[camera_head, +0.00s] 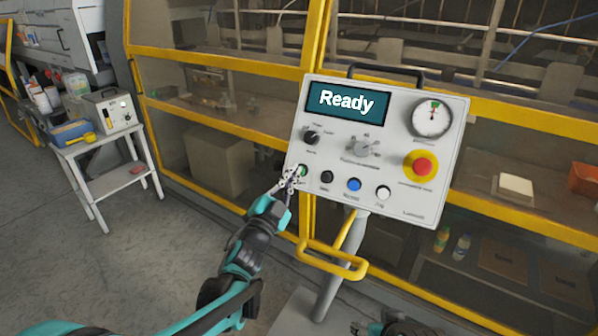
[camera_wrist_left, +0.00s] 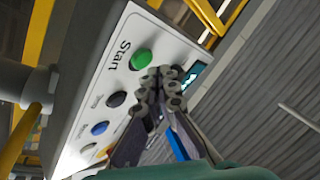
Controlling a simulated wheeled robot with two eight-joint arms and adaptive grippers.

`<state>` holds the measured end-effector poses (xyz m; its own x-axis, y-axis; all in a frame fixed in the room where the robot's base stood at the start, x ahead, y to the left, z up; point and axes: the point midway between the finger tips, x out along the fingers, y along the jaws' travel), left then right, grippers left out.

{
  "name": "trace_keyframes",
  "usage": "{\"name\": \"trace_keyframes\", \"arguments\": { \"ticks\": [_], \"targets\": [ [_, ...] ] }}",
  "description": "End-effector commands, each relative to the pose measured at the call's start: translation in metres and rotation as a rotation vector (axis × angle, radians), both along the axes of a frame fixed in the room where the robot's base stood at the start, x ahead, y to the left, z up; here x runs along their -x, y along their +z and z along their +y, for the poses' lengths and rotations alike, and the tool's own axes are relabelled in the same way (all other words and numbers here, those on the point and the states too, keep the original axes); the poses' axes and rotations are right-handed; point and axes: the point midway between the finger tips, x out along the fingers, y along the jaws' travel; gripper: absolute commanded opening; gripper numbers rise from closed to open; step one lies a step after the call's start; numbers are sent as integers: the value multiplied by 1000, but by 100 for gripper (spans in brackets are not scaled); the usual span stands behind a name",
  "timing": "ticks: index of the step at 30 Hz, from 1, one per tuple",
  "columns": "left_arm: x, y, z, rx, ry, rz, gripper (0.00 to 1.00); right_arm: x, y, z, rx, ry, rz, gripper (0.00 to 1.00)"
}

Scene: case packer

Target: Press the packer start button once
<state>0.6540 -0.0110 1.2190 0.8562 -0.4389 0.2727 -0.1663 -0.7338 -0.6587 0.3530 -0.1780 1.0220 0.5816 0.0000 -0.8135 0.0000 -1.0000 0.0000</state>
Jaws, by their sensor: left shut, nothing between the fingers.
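The control panel (camera_head: 392,207) is a light grey box on a post, with a screen (camera_head: 347,102) that reads "Ready". The green start button (camera_head: 303,171) is at the left end of its lower row, partly hidden by my left gripper (camera_head: 291,177). In the left wrist view the green button (camera_wrist_left: 141,59) sits beside the word "Start". My left gripper (camera_wrist_left: 163,82) is shut and empty, its fingertips close to the button; I cannot tell whether they touch. A dark part of my right arm shows at the bottom edge; its fingers cannot be made out.
Black (camera_head: 327,177), blue (camera_head: 354,185) and white (camera_head: 383,192) buttons continue the row. A red emergency stop (camera_head: 422,167), a gauge (camera_head: 432,118) and knobs are above. A yellow handle (camera_head: 330,262) sticks out below. A yellow-framed machine stands behind; a white side table (camera_head: 97,142) is left.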

Motion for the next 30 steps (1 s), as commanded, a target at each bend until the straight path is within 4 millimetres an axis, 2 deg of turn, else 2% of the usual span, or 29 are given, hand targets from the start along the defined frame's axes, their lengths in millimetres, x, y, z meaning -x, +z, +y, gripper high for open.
{"name": "trace_keyframes", "arguments": {
  "ticks": [30],
  "targets": [
    [-7, -4, -4, 0, 0, 0, 0, 0, -4, 0, 0, 0, 0, 58]
  ]
}}
